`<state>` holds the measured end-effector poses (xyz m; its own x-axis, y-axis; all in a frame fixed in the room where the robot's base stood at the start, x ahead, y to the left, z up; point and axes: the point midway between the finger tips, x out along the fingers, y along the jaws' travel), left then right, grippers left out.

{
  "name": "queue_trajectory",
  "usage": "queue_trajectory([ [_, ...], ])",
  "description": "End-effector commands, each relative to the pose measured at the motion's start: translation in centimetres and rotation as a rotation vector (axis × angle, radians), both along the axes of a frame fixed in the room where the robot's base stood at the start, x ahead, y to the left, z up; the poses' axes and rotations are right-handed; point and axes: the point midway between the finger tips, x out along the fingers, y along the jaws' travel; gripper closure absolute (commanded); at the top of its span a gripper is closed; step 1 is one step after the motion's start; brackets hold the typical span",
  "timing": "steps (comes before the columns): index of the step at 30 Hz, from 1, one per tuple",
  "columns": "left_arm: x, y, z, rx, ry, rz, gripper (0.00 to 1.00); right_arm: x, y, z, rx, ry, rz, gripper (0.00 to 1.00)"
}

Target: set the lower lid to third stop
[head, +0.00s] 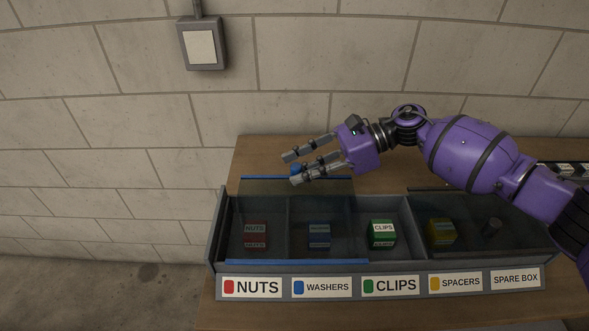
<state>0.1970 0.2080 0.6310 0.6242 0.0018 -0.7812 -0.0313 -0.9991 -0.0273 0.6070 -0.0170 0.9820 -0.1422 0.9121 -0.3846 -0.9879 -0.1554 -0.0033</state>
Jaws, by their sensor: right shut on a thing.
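A grey box (212,240) with labelled compartments stands on the wooden table. A see-through dark lid with blue edge strips (290,262) lies over the NUTS and WASHERS compartments. A second dark see-through lid with a black edge (430,190) lies over SPACERS and the spare box. I cannot tell which lid is the lower one. CLIPS is uncovered between them. My right gripper (292,166) is shut on a small blue knob (295,169) by the back edge of the blue-edged lid, mostly hidden by the fingers. My left gripper is out of view.
My right arm crosses above the box's back right. A wall box (201,45) hangs behind.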

Motion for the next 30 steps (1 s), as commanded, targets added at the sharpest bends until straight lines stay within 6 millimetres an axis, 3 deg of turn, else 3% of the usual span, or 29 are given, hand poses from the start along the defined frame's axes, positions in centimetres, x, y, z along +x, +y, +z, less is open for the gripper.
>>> queue_trajectory([
  [9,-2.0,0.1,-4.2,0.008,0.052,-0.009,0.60,-0.4,-8.3,-1.2,-0.001,0.017,0.005,1.00],
  [18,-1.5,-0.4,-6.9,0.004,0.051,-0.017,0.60,-0.3,-15.6,-0.9,0.001,0.015,0.005,1.00],
  [24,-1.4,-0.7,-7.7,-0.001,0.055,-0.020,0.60,-0.4,-18.3,-0.6,0.001,0.014,0.007,1.00],
  [30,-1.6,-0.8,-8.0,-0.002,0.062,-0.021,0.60,-0.4,-19.1,-0.4,0.000,0.014,0.009,1.00],
])
